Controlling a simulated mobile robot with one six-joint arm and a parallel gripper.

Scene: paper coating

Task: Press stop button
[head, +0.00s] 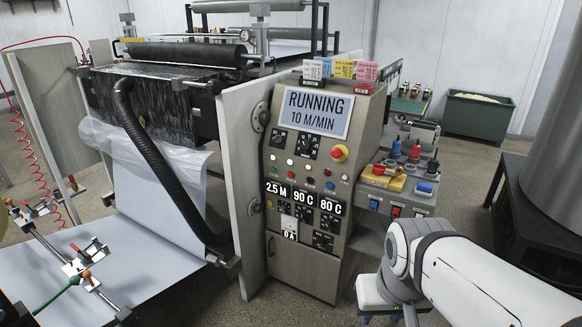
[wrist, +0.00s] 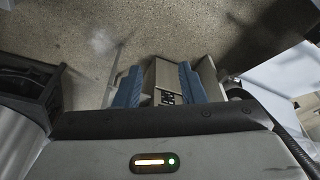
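The control panel (head: 312,250) stands in the middle of the head view. Its screen (head: 318,111) reads "RUNNING 10 M/MIN". The fingers do not show clearly in the head view.
A coating machine with rollers (head: 185,52) and a hanging black hose (head: 150,150) stands left of the panel. A small bench (head: 420,207) with bottles and switches is right of it. A dark table (head: 545,205) and green bin (head: 476,117) stand further right.

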